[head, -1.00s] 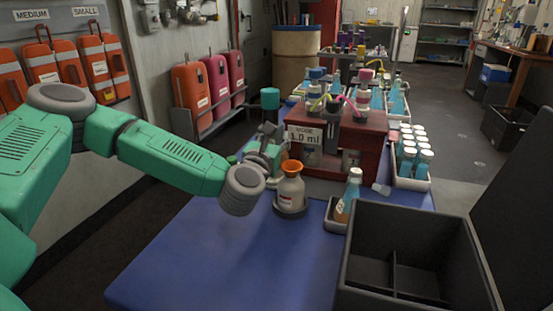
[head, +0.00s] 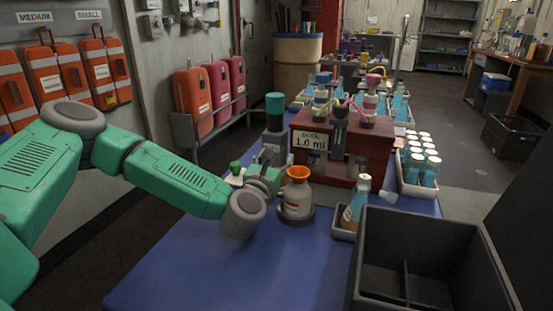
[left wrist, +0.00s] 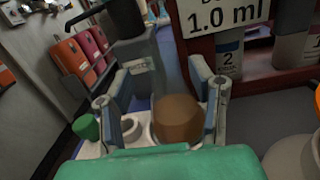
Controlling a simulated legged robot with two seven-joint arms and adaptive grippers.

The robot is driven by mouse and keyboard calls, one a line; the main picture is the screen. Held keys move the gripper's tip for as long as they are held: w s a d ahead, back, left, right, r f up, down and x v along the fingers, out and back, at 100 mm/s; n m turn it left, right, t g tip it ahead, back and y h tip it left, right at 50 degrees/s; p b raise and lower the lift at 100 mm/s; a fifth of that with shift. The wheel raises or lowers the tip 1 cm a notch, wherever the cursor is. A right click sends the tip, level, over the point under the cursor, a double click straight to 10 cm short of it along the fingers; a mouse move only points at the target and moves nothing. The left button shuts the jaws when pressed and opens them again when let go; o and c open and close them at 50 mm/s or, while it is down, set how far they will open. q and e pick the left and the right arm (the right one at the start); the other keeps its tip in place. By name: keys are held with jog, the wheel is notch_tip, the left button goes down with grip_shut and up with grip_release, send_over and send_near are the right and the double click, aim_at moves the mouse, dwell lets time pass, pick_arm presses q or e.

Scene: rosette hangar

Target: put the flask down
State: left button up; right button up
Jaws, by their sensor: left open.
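In the left wrist view a clear flask with brown liquid (left wrist: 178,118) stands upright between the two fingers of my left gripper (left wrist: 160,118). The fingers are apart, one on each side of it. The flask's base is at a white tray (left wrist: 90,150), partly hidden by my gripper. In the head view my left gripper (head: 268,178) is low at the back left of the blue table, and it hides this flask. My right gripper is in neither view.
A white bottle with an orange funnel (head: 296,195) stands on a dark round base close right of my left gripper. Behind are a red dosing stand (head: 345,150) and a teal-capped bottle (head: 275,125). A black bin (head: 425,255) fills the front right. The front left table is clear.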

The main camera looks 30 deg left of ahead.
pick_arm(q)
jog(key=shift+s, duration=0.3)
jog(key=v, duration=0.3)
jog(key=p+v, duration=0.1)
jog(key=v, duration=0.6)
jog(key=shift+s+d+r, duration=0.1)
jog(key=shift+s+d, duration=0.1)
jog(key=shift+d, duration=0.25)
jog(key=shift+s+a, duration=0.1)
jog(key=shift+s, duration=0.35)
